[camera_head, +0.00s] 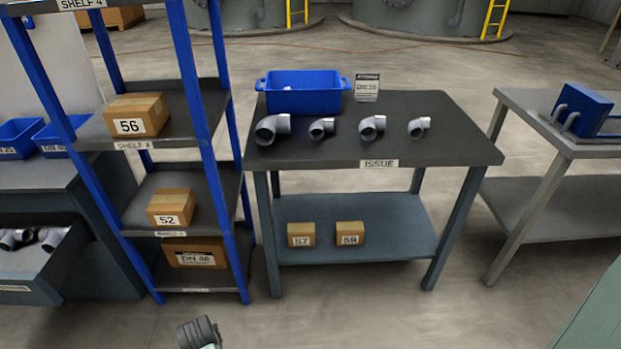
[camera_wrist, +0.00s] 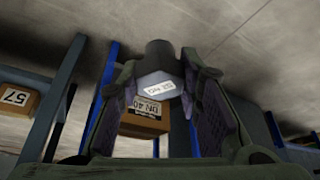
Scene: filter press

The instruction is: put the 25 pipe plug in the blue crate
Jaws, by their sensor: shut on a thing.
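The blue crate (camera_head: 303,101) stands on the back left of the dark-topped ISSUE table (camera_head: 445,150). In the wrist view my gripper (camera_wrist: 158,88) is shut on a grey plug (camera_wrist: 158,60) with a dark round end and a white label. The label is upside down and small; it seems to read DN 25. In the head view only the dark ribbed tip of my gripper (camera_head: 200,333) shows at the bottom edge, low in front of the shelf rack and well apart from the crate. The inside of the crate is mostly hidden.
Several grey pipe elbows (camera_head: 372,127) line the table in front of the crate, with a label card (camera_head: 367,87) beside it. A blue-post shelf rack (camera_head: 207,120) with numbered boxes stands left. Boxes 57 (camera_head: 301,235) and 59 (camera_head: 350,234) sit on the lower shelf.

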